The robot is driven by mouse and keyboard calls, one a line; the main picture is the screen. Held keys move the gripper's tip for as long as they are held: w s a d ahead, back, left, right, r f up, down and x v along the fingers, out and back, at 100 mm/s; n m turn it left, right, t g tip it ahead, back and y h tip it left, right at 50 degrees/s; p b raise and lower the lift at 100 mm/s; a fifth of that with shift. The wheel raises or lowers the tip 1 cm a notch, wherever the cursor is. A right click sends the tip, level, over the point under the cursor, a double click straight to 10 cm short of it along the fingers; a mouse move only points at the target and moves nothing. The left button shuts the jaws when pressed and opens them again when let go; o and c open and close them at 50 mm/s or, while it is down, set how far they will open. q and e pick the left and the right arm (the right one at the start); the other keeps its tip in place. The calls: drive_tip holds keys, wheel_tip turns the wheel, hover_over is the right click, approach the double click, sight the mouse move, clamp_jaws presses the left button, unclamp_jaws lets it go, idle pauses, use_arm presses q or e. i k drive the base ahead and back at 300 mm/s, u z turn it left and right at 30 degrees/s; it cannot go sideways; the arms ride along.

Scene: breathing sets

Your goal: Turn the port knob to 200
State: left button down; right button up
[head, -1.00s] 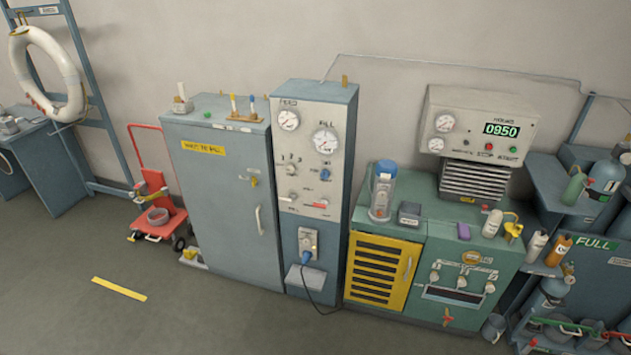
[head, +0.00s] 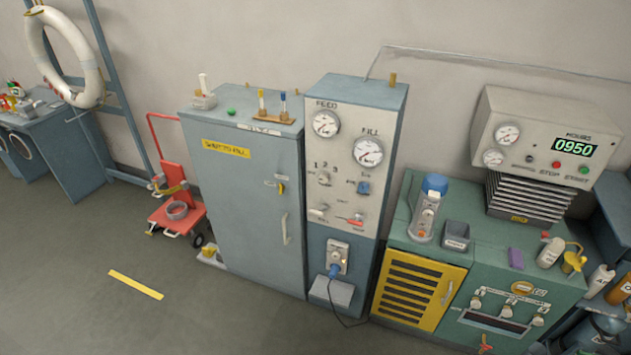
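I cannot tell which knob is the port knob, as most labels are too small to read. The green cabinet (head: 488,265) on the right has several pale knobs on its front, including a left one (head: 476,303), a middle one (head: 506,311) and a right one (head: 538,321). The tall grey panel (head: 342,205) has a selector knob (head: 323,178) under the digits 1, 2, 3 and a blue knob (head: 363,187). Above them are a FEED gauge (head: 325,124) and a FILL gauge (head: 368,152). Neither gripper shows.
A grey locker (head: 245,200) stands left of the panel. A red hand truck (head: 177,214) stands further left. A control box (head: 545,140) reading 0950 is at the upper right. A blue-capped canister (head: 427,210) stands on the green cabinet. The grey floor (head: 90,310) at the front left is open.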

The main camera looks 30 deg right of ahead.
sight(363, 187)
drive_tip(key=u, duration=0.05)
drive_tip(key=i, duration=1.4)
drive_tip(key=z, duration=1.3)
drive_tip(key=i, duration=0.45)
drive_tip(key=z, duration=0.55)
